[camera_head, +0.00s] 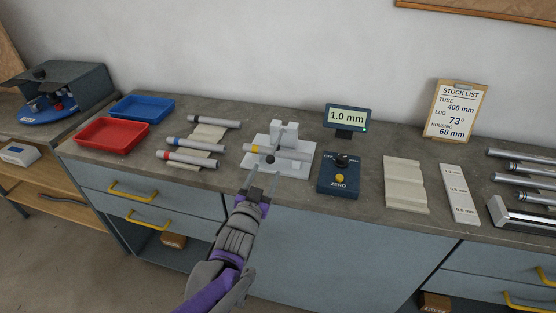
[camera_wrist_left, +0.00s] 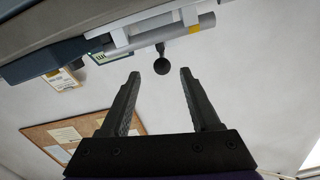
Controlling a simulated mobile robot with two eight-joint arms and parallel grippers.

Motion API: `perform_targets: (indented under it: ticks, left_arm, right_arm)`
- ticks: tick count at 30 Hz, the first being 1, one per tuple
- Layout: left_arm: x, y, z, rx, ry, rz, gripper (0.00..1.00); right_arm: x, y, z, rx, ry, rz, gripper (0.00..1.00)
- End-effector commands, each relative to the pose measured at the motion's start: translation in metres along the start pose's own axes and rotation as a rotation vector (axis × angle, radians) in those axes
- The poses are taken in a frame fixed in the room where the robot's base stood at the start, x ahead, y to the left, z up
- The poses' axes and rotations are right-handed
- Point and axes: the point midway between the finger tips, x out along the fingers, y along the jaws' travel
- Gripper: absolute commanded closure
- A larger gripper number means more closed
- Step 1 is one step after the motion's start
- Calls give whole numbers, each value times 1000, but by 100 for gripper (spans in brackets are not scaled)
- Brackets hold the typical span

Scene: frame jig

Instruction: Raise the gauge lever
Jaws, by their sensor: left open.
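The gauge is a white stand (camera_head: 292,165) on the worktop, with a grey, yellow-banded tube (camera_head: 285,152) lying across it. The lever's black ball knob (camera_head: 270,158) shows at the stand's front, just below the tube. In the left wrist view, which looks upside down, the knob (camera_wrist_left: 161,66) hangs on a short stem near the tube (camera_wrist_left: 180,40). My left gripper (camera_head: 260,181) is open and empty in front of the stand. In the wrist view the knob appears between its fingertips (camera_wrist_left: 159,74), seemingly beyond them. My right gripper is not in view.
A display (camera_head: 348,119) reads 1.0 mm behind a blue ZERO box (camera_head: 338,180), right of the stand. Several banded tubes (camera_head: 190,158) lie on the left, beside red (camera_head: 112,135) and blue trays (camera_head: 143,107). A beige rest (camera_head: 404,185) lies right.

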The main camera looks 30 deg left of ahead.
Motion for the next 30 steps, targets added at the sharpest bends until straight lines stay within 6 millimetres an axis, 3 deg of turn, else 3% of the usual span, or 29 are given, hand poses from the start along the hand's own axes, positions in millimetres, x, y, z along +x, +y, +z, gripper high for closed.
perform_targets:
  ticks: [5,19,24,30]
  left_arm:
    - [14,-3,-3,6,31,-7,37]
    - [95,-3,-6,4,28,-6,37]
    - [108,-3,-6,4,28,-6,37]
    - [110,-3,-6,5,28,-5,37]
  right_arm:
    - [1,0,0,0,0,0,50]
    - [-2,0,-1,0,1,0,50]
    - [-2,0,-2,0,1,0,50]
    - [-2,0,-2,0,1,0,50]
